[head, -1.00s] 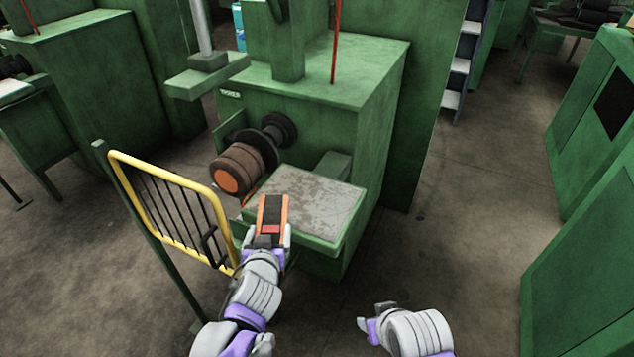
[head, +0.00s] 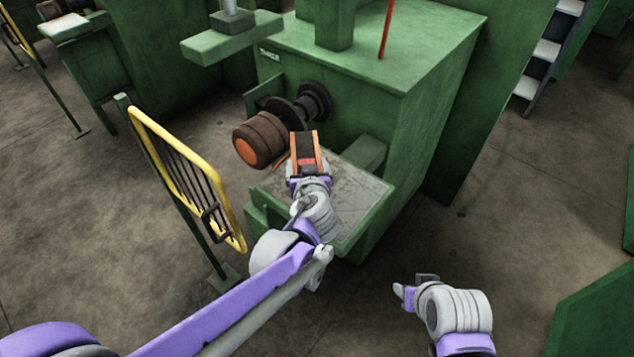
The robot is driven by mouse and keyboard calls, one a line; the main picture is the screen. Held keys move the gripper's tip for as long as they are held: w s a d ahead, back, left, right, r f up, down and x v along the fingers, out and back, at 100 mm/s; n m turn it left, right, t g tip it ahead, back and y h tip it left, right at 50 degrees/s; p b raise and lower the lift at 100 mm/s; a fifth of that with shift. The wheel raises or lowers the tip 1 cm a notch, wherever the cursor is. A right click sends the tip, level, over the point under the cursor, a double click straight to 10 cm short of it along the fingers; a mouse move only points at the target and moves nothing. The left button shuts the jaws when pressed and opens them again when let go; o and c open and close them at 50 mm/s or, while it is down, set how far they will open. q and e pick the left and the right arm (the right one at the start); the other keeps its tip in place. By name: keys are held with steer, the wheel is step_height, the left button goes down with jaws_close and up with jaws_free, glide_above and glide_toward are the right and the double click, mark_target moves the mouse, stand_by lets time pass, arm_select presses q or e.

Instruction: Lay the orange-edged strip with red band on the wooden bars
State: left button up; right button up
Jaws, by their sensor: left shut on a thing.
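The orange-edged strip (head: 293,146) is dark, with orange along its two long sides and a red band near its lower end. My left gripper (head: 308,172) is shut on that lower end and holds the strip up over the far left part of the machine's grey plate. The strip points away from me, beside a brown roll with an orange end (head: 262,140). My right gripper (head: 412,285) is low at the right over the floor, its fingers apart and empty. I cannot make out any wooden bars.
The green machine (head: 420,110) with the worn grey plate (head: 362,195) stands ahead. A dark flanged spindle (head: 312,100) carries the roll. A yellow-framed gate (head: 185,175) stands left of the plate. The floor at the right (head: 530,220) is open.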

arm_select(q)
step_height(320, 180, down, 3)
steer(key=shift+s+r, duration=0.1)
steer(key=shift+s, duration=0.05)
step_height(320, 180, down, 4)
steer(key=shift+f+b, duration=0.1)
steer(key=shift+b, duration=0.4)
arm_select(e)
steer(key=shift+s+f, duration=0.5)
steer(key=shift+f, duration=0.35)
